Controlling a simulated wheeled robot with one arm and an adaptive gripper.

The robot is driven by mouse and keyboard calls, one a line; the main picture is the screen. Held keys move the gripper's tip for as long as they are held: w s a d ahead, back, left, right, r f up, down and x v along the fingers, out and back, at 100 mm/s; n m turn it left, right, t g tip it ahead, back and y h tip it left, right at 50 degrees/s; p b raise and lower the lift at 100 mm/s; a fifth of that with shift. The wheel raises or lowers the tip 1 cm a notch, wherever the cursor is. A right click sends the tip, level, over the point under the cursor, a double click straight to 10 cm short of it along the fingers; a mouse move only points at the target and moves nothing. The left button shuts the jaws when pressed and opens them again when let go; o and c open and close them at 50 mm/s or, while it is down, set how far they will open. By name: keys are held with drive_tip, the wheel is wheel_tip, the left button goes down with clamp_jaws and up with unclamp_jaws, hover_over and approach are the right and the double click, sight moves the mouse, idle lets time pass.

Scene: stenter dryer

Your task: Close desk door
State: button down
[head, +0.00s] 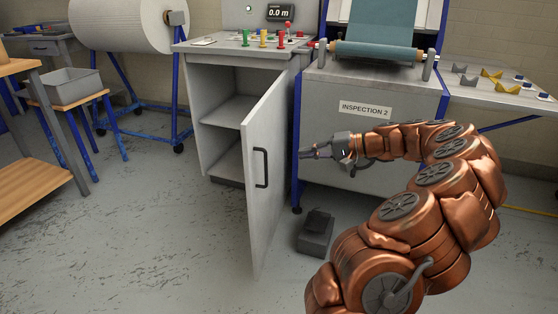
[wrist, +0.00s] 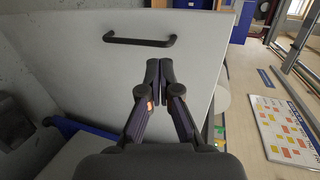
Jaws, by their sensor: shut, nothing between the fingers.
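The grey desk (head: 188,100) stands left of centre in the head view, its cabinet showing an inner shelf. Its door (head: 262,205) is swung wide open toward me, with a dark bar handle (head: 261,168) on its outer face. My gripper (head: 303,153) is shut and empty, to the right of the door on its handle side. In the wrist view the gripper (wrist: 158,64) points at the door face (wrist: 92,62), below the handle (wrist: 140,41) in the picture. I cannot tell whether the fingertips touch the door.
The Inspection 2 machine (head: 360,130) stands right of the door, behind my arm. A dark foot pedal (head: 316,234) is on the floor by the door. A stool with a grey bin (head: 70,86) is at left. The floor left of the door is clear.

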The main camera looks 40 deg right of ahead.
drive_tip(key=b, duration=0.4)
approach(252, 156)
drive_tip(key=x, duration=0.5)
drive_tip(key=shift+a+f, duration=0.3)
drive_tip(key=shift+f, duration=0.05)
drive_tip(key=shift+w+a+r, duration=0.15)
drive_tip(key=shift+w+a, duration=0.25)
drive_tip(key=shift+w, duration=0.15)
drive_tip(key=shift+w, duration=0.1)
